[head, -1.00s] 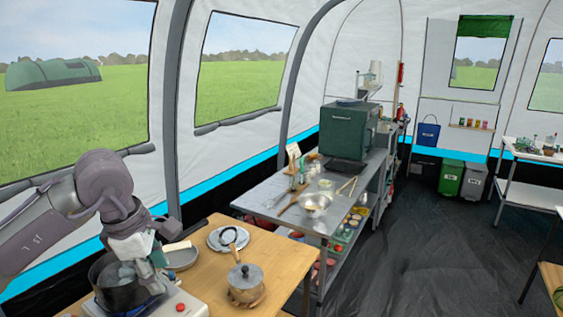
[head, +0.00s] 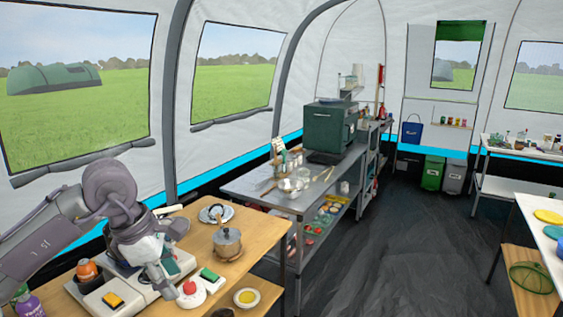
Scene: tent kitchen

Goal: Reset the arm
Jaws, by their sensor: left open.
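My left arm comes in from the left over the wooden table (head: 262,262). Its left gripper (head: 168,287) points down over the table's near left part, its jaws open. It appears empty, though its fingertips are small and partly hard to make out. A white item with a red button (head: 190,287) is just right of the fingers, with a green-topped item (head: 208,275) beyond it. My arm and gripper hide part of the table behind them. My right gripper is not in view.
Dark floor (head: 390,260) is open to the right.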

